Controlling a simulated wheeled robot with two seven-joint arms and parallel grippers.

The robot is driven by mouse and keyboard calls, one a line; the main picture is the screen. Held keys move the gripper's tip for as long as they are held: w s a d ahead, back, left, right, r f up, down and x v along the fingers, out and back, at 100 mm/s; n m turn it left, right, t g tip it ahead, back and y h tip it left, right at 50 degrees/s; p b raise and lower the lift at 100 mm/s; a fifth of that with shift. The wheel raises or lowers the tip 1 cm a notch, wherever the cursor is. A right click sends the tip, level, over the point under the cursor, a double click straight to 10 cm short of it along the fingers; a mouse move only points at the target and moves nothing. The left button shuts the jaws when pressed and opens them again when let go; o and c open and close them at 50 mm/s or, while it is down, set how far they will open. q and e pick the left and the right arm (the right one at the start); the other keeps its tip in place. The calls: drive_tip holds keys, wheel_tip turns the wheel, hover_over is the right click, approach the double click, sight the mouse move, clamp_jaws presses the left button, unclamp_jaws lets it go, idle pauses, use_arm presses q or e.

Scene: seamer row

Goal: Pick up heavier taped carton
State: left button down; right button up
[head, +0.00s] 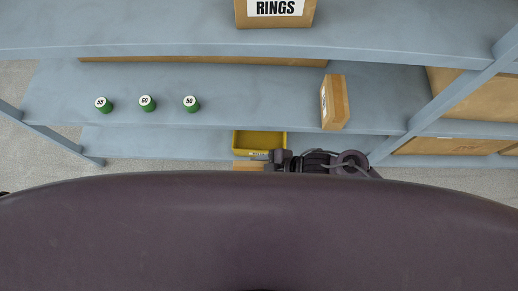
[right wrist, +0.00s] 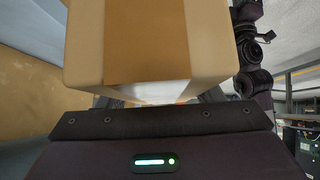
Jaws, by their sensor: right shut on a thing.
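A tan carton (right wrist: 150,40) with a darker brown tape band down its middle fills the top of the right wrist view. My right gripper (right wrist: 162,98) is shut on it; the fingers are partly hidden beneath the carton. In the head view my right gripper (head: 276,160) is low, in front of the lower shelf, beside a small tan patch (head: 248,166) that looks like part of the held carton. My own body hides the rest. My left gripper is not in view.
A yellow bin (head: 259,140) sits just behind my right gripper. Three green-sided round pieces (head: 147,103) and a tan carton (head: 337,103) stand on the middle shelf (head: 250,90). A RINGS carton (head: 275,14) is above. A shelf post (head: 455,92) stands at right.

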drive_tip(key=shift+w+r+g+p, duration=0.15)
drive_tip(key=shift+r+g+p, duration=0.25)
drive_tip(key=shift+r, duration=0.05)
drive_tip(key=shift+f+m+g, duration=0.4)
idle(0.4)
